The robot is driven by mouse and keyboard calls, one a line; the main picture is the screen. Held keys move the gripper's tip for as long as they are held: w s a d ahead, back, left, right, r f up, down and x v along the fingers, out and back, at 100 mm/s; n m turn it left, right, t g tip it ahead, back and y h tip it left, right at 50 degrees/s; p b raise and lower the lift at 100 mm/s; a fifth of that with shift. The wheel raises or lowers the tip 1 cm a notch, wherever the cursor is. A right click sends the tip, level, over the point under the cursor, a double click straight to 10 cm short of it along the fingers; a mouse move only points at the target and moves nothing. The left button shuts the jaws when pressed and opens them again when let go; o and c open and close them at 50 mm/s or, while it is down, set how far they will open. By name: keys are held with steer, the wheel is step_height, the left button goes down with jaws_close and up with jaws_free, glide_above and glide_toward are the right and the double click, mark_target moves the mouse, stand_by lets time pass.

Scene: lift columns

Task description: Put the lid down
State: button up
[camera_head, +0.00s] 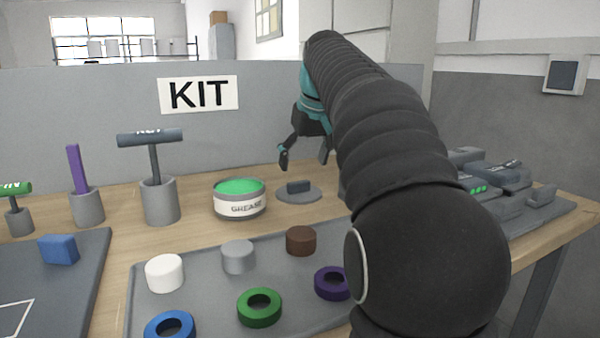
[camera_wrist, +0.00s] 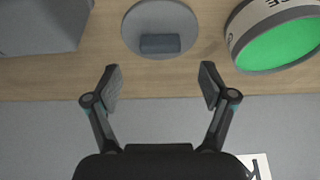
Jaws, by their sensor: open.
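The lid (camera_head: 299,196) is a grey disc with a dark block handle. It lies flat on the wooden table, just right of the round GREASE tin (camera_head: 239,205), which is open and shows green inside. My gripper (camera_head: 305,158) is open and empty above the lid. In the wrist view the lid (camera_wrist: 160,14) lies beyond my open fingertips (camera_wrist: 160,85), roughly centred between them and apart from them. The green-filled tin (camera_wrist: 240,40) is at the upper right there.
A grey mat (camera_head: 205,325) with several pegs and coloured rings lies in front. Grey cups holding a purple bar (camera_head: 75,169) and hammers stand left of the tin. Dark devices (camera_head: 484,178) are at the right. A grey panel with a KIT sign (camera_head: 198,94) stands behind.

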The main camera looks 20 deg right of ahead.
steer(key=v, duration=0.6)
steer(key=shift+p, duration=0.45)
steer(key=shift+s+a, duration=0.1)
